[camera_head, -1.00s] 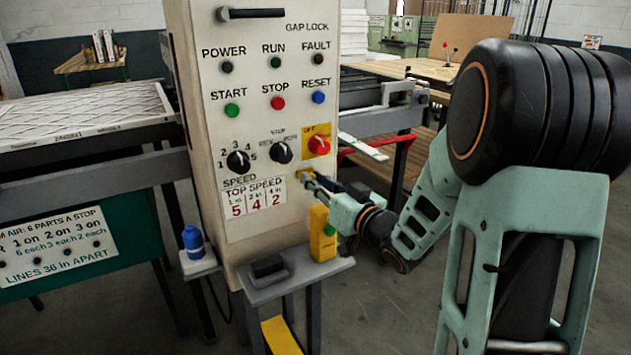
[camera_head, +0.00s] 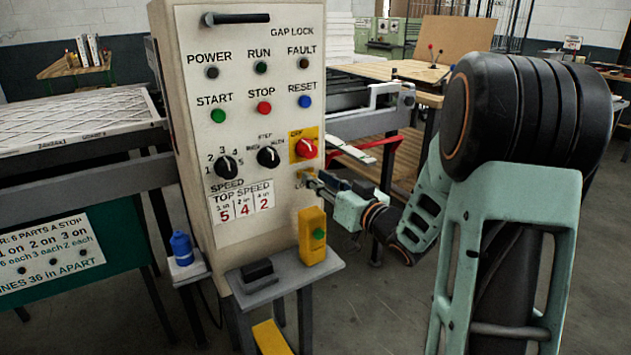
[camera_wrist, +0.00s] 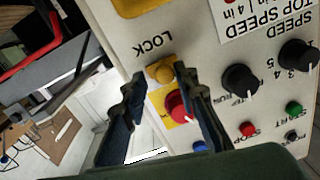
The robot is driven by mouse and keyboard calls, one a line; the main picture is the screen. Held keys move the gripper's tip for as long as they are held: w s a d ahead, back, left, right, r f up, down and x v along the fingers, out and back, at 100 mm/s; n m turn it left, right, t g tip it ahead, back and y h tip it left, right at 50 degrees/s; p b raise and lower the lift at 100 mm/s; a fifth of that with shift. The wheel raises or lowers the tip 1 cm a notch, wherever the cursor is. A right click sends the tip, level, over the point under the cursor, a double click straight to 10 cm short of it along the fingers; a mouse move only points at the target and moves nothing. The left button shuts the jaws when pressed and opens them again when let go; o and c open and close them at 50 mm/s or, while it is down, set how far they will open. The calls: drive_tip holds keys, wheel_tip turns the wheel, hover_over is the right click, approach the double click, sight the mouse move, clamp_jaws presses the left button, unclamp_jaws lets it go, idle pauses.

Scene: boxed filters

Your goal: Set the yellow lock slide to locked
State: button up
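In the head view my gripper (camera_head: 312,182) reaches the panel from the right.
The red knob (camera_head: 306,148) sits just above the gripper in the head view. A yellow box with a green button (camera_head: 312,238) stands on the grey shelf (camera_head: 290,268) below it. Black dials (camera_head: 226,167) are to the left. Open floor lies right of the cabinet.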

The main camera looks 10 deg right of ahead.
drive_tip(key=shift+o, duration=0.4)
drive_tip(key=shift+s, duration=0.1)
drive_tip(key=shift+s, duration=0.25)
drive_tip(key=v, duration=1.1)
drive_tip(key=shift+s, duration=0.15)
drive_tip(key=shift+d, duration=0.1)
